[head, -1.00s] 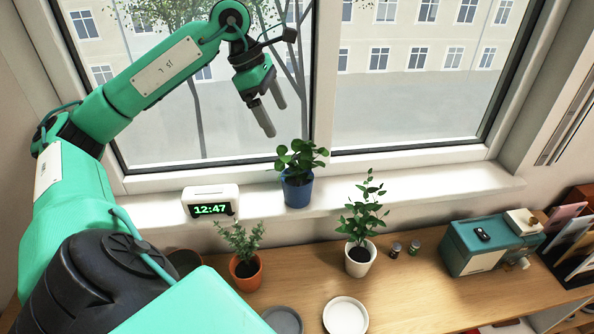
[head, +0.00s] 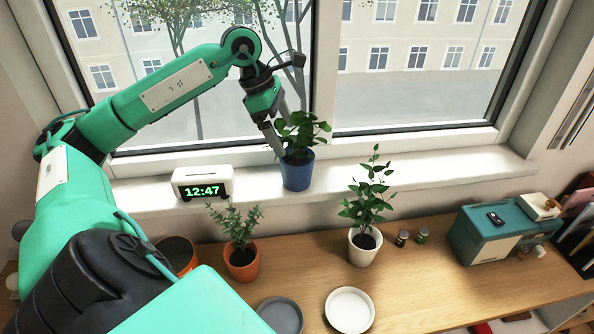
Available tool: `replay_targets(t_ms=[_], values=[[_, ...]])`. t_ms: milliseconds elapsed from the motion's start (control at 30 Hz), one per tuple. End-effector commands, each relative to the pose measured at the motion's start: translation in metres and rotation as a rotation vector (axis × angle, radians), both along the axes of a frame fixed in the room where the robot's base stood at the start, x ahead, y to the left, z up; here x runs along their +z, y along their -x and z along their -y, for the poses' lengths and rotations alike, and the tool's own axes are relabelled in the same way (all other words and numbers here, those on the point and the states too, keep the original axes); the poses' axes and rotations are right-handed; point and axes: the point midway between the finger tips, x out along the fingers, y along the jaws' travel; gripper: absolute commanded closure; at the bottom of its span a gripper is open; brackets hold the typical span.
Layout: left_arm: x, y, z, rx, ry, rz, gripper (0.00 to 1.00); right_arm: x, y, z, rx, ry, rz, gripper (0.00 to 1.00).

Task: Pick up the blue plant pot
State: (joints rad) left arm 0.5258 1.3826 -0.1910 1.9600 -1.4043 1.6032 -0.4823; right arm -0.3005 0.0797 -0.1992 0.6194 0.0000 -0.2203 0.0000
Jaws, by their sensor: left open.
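The blue plant pot (head: 297,175) stands upright on the white windowsill and holds a leafy green plant (head: 303,130). My left gripper (head: 282,140) is open and points down at the plant's left side. One finger shows in front of the leaves, with its tip near the left of the pot's rim. The other finger is partly hidden by the leaves. I cannot tell whether the fingers touch the pot. My right gripper is not in the view.
A white clock (head: 202,184) stands left of the pot on the sill. Below, on the wooden counter (head: 310,255), are an orange pot (head: 242,266), a white pot (head: 363,250), grey and white saucers (head: 350,311), small jars and a teal box (head: 490,240). The sill right of the pot is clear.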

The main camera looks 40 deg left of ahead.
Motion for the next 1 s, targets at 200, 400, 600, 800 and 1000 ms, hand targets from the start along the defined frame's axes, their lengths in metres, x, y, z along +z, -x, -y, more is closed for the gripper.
replay_targets(t_ms=[200,400,600,800,1000], values=[[-0.03,-0.007,0.011,-0.001,0.002,-0.002,0.04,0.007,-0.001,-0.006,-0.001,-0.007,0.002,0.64],[-0.041,-0.009,0.014,-0.001,0.002,-0.002,0.04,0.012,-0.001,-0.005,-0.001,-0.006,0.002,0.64],[-0.064,-0.015,0.022,-0.001,0.004,-0.004,0.04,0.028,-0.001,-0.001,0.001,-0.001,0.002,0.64],[-0.083,-0.019,0.027,0.0,0.001,0.001,0.04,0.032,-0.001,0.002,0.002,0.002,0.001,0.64],[-0.085,-0.02,0.027,0.0,0.0,0.001,0.04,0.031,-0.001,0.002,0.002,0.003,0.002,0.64]])
